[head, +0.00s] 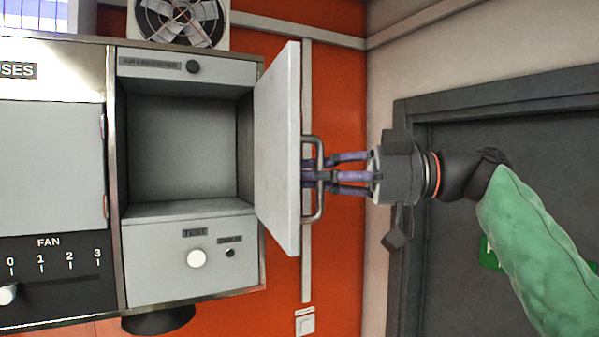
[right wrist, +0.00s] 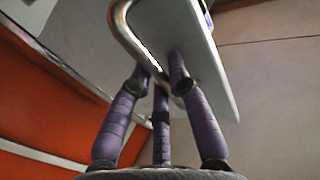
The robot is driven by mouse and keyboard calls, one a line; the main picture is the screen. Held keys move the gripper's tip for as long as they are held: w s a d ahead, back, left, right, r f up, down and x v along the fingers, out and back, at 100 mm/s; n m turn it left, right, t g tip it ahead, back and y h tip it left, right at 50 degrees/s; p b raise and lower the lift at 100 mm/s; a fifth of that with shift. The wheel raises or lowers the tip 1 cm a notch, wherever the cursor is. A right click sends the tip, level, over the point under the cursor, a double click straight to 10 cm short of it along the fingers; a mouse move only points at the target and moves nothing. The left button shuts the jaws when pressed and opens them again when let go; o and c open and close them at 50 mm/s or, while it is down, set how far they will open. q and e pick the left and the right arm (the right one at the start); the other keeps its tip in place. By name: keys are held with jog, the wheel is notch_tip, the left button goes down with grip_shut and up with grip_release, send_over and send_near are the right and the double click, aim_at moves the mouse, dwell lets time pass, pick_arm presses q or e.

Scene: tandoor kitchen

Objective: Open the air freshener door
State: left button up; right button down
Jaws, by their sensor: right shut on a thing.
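The air freshener door (head: 277,150) is a light grey panel that stands swung out from the right side of its compartment. The compartment (head: 180,150) behind it is open and looks empty. The label "air freshener" sits on the panel above it. A metal bar handle (head: 319,206) is on the door's outer face. My right gripper (head: 312,177) is shut on the handle, its purple fingers around the bar. The right wrist view shows the handle (right wrist: 122,22) at the fingertips and the door (right wrist: 205,60) behind it. My left gripper is not in view.
Below the compartment is a panel with a white button (head: 197,258). A fan control panel (head: 55,275) is at the left. A fan (head: 180,20) stands on top. A dark door frame (head: 410,200) is on the wall at the right, behind my right arm.

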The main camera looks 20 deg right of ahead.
jog(key=shift+w+d, duration=0.1)
jog(key=shift+d, duration=0.6)
jog(key=c, duration=1.2)
grip_release()
jog(key=shift+o, duration=0.2)
jog(key=v, duration=1.2)
